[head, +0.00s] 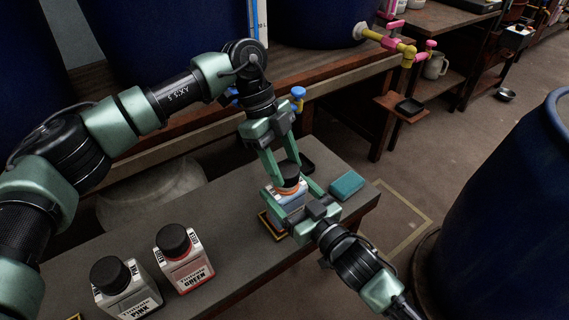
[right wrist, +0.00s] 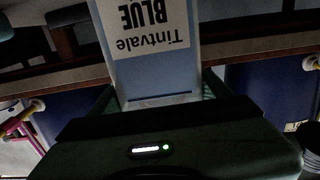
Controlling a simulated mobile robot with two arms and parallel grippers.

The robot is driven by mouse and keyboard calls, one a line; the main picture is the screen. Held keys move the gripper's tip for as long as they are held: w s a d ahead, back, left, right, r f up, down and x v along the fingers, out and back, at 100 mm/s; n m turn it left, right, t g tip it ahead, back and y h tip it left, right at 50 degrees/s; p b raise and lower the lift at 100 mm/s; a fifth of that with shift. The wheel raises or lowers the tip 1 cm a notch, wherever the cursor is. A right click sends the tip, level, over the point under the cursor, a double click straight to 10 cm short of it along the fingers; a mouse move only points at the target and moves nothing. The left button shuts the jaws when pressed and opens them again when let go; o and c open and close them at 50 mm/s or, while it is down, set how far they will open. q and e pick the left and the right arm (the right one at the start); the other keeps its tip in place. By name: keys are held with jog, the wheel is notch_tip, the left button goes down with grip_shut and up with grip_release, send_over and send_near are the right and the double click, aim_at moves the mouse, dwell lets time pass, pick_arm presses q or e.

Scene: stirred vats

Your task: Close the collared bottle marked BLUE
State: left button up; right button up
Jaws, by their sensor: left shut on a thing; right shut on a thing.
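The bottle marked BLUE (head: 289,198) stands near the right end of the grey bench top. Its label reads upside down in the right wrist view (right wrist: 150,50). An orange collar (head: 291,186) shows around its neck. My right gripper (head: 292,204) is shut on the bottle's body from the front right. My left gripper (head: 287,172) points down from above and is shut at the bottle's top, apparently on a dark cap. The fingers mostly hide the cap, so I cannot tell how it sits on the neck.
Black-capped bottles marked GREEN (head: 184,262) and PINK (head: 126,290) stand left on the bench (head: 235,255). A teal block (head: 347,185) lies right of the BLUE bottle. A yellow-edged marker (head: 271,226) shows by its base. Blue vats stand behind and at right (head: 510,220).

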pick_arm(q)
jog(key=shift+f, duration=0.6)
jog(key=o, duration=1.4)
jog(key=v, duration=1.2)
pick_arm(e)
jog(key=o, duration=2.1)
